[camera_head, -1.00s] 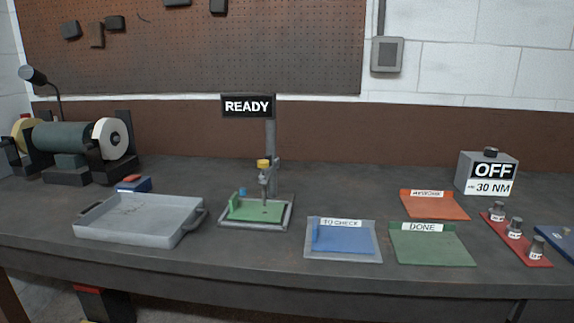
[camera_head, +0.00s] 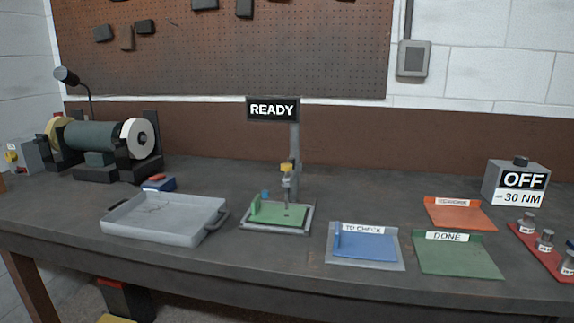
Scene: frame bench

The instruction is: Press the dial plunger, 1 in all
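The dial plunger (camera_head: 287,183) is a slim upright metal shaft with a yellow top, on a grey post stand in the middle of the bench. It points down over a green plate (camera_head: 290,213) in a grey-rimmed base. A small blue knob (camera_head: 265,195) stands at the plate's left side. A black sign (camera_head: 273,109) reading READY is above the stand. Neither of my grippers is in view, and nothing touches the plunger.
A grey tray (camera_head: 160,236) stands left of the stand. A blue TO CHECK tray (camera_head: 363,245), a green DONE tray (camera_head: 460,258) and an orange tray (camera_head: 461,215) lie to the right. A grey box (camera_head: 512,180) reads OFF. A bench grinder (camera_head: 95,140) stands far left.

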